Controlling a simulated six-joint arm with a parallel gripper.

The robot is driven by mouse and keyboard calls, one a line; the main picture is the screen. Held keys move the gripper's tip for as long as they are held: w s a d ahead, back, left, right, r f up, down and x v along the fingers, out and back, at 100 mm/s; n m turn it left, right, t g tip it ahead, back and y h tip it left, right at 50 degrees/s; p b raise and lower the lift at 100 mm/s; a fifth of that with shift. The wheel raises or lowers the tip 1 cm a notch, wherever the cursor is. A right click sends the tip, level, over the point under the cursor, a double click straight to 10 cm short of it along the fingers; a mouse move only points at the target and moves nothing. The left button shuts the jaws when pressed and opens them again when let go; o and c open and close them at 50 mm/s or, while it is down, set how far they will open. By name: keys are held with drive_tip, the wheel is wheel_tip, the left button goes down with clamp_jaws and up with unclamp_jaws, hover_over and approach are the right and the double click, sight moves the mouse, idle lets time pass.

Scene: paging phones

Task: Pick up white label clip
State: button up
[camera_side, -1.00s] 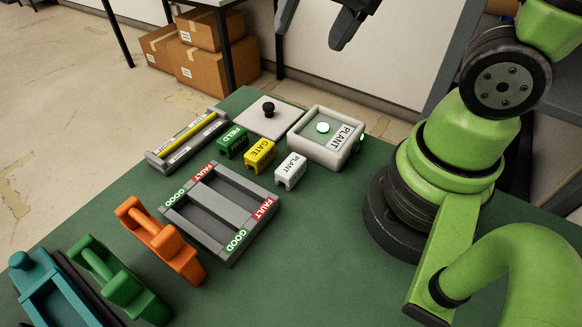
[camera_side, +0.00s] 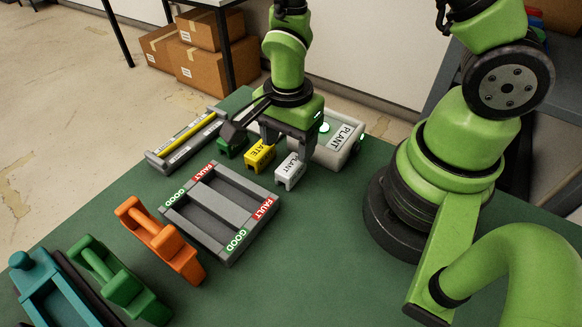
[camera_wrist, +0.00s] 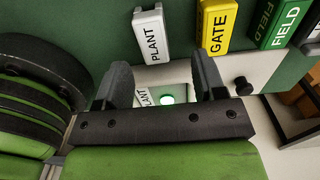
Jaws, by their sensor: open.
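The white label clip (camera_side: 290,172), marked PLANT, stands on the green table, at the near right end of a row of three clips. In the wrist view the white clip (camera_wrist: 151,36) lies beyond the fingertips, between their lines. My gripper (camera_side: 268,140) is open and empty, hanging low over the row; one finger is close behind the white clip and partly overlaps it in the side view. The fingers (camera_wrist: 160,68) also show wide apart in the wrist view. I cannot tell whether a finger touches the clip.
The yellow GATE clip (camera_side: 258,157) and green FIELD clip (camera_side: 229,147) stand beside it. A white PLANT call box (camera_side: 340,150) with a lit green button is close behind. A grey GOOD/FAULT tray (camera_side: 218,213) lies in front. An orange handset (camera_side: 160,240) stands further left.

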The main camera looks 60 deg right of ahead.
sight(292, 163)
drive_tip(key=f, duration=0.2)
drive_tip(key=s+f, duration=0.1)
drive_tip(key=f, duration=0.1)
drive_tip(key=shift+f, duration=0.2)
drive_tip(key=shift+w+f, duration=0.1)
drive_tip(key=shift+f, duration=0.45)
drive_tip(key=c, duration=1)
